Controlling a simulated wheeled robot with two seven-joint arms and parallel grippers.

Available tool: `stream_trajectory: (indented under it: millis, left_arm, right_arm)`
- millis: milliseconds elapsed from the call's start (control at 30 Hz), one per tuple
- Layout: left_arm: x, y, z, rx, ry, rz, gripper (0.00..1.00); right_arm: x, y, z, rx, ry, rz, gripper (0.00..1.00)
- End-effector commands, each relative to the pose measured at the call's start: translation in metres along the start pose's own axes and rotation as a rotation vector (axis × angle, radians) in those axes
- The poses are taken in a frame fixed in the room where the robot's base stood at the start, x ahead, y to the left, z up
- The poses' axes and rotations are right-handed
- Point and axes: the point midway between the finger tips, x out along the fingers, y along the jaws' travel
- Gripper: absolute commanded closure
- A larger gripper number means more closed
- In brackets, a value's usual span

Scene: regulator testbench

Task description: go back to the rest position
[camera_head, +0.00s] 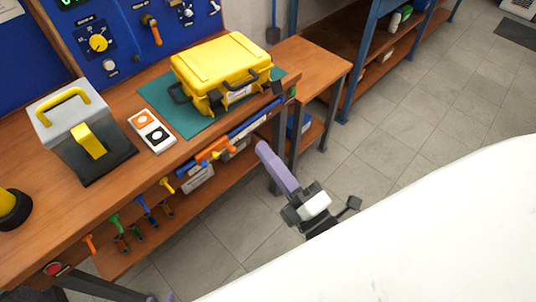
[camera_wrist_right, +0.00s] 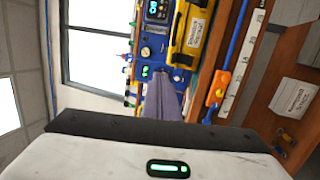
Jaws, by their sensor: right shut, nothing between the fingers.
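My right gripper (camera_head: 263,148) is in the middle of the head view, in front of the workbench's front edge. Its purple-grey fingers are together with nothing between them, pointing up and left in the picture. In the right wrist view the shut fingers (camera_wrist_right: 161,80) point away toward the blue panel. Only a small purple tip of my left gripper (camera_head: 170,297) shows at the bottom edge of the head view; its jaws cannot be made out.
The wooden workbench (camera_head: 100,205) carries a yellow case (camera_head: 222,62) on a green mat (camera_head: 165,97), a two-button box (camera_head: 152,131) and a grey box with yellow handle (camera_head: 60,112). Tools hang along its front edge. The tiled floor (camera_head: 400,120) to the right is clear.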

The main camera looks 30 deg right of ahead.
Motion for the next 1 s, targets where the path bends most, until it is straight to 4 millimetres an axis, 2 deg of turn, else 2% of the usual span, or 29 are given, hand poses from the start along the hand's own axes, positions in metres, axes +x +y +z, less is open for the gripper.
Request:
stream_trajectory:
  millis: [467,567,667,767,900,1000]
  left_arm:
    - [0.0,0.001,-0.002,0.001,0.003,0.002,0.69]
    - [0.0,0.001,-0.002,0.001,0.003,0.002,0.69]
    - [0.0,0.001,-0.002,0.001,0.003,0.002,0.69]
    - [0.0,0.001,-0.002,0.001,0.004,0.002,0.69]
    - [-0.001,0.001,-0.002,0.001,0.004,0.003,0.69]
    - [-0.001,0.001,-0.002,0.001,0.004,0.003,0.69]
  right_arm:
    - [0.0,-0.001,0.0,0.002,0.0,-0.002,1.0]
    - [-0.002,-0.01,0.001,0.058,-0.004,-0.04,1.0]
    - [-0.009,-0.036,0.002,0.232,-0.027,-0.15,1.0]
    - [-0.027,-0.078,0.002,0.508,-0.095,-0.321,1.0]
    - [-0.069,-0.138,-0.005,0.925,-0.282,-0.572,1.0]
    - [-0.103,-0.17,-0.011,1.162,-0.451,-0.712,1.0]
